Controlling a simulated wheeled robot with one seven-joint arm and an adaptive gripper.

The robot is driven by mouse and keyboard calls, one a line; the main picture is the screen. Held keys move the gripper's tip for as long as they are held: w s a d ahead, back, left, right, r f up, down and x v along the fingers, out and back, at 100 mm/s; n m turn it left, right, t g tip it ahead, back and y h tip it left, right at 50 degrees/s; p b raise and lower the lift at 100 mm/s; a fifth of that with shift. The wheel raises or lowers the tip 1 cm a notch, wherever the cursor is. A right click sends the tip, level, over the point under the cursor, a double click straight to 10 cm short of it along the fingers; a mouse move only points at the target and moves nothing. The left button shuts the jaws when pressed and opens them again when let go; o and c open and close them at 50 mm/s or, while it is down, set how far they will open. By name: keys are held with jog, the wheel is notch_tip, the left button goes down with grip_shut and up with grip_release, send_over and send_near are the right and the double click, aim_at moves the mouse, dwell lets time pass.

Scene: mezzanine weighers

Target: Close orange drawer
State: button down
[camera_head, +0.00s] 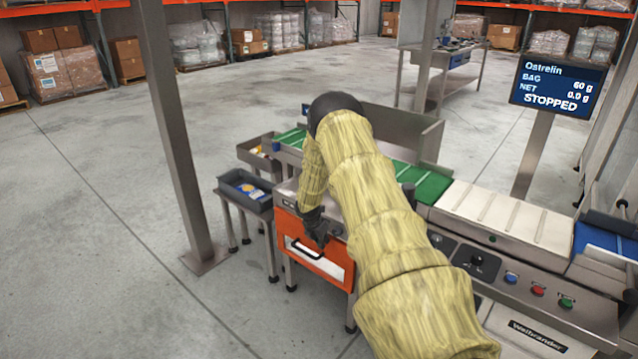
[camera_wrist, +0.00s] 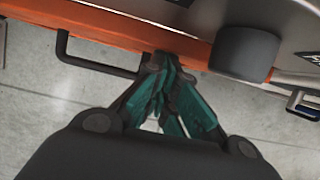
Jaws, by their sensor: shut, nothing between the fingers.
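The orange drawer (camera_head: 316,258) is in the front of a metal stand, left of my arm in the head view. Its front has a white panel and a dark bar handle (camera_head: 307,250). My gripper (camera_head: 318,240) is at the upper part of the drawer front, partly hidden by my sleeved arm. In the wrist view, my gripper (camera_wrist: 170,75) has its green-padded fingers together at the orange edge (camera_wrist: 120,27), just right of the black handle (camera_wrist: 85,62). I cannot tell for sure whether the fingertips touch it. How far the drawer stands out is hard to tell.
A grey tray (camera_head: 244,190) with a blue packet stands on a small table left of the drawer. A green conveyor (camera_head: 432,186) runs behind my arm. A metal post (camera_head: 172,130) rises at left. A dark round knob (camera_wrist: 243,53) is right of my fingers. Open floor lies left.

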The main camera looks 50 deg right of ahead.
jog(key=shift+d+r, duration=0.2)
jog(key=shift+d, duration=0.2)
jog(key=shift+a, duration=0.1)
jog(key=a+r+p, duration=0.1)
jog(key=a+r, duration=0.7)
jog(key=r, duration=0.1)
dwell(0.5)
jog(key=shift+a+f, duration=0.1)
jog(key=shift+a, duration=0.1)
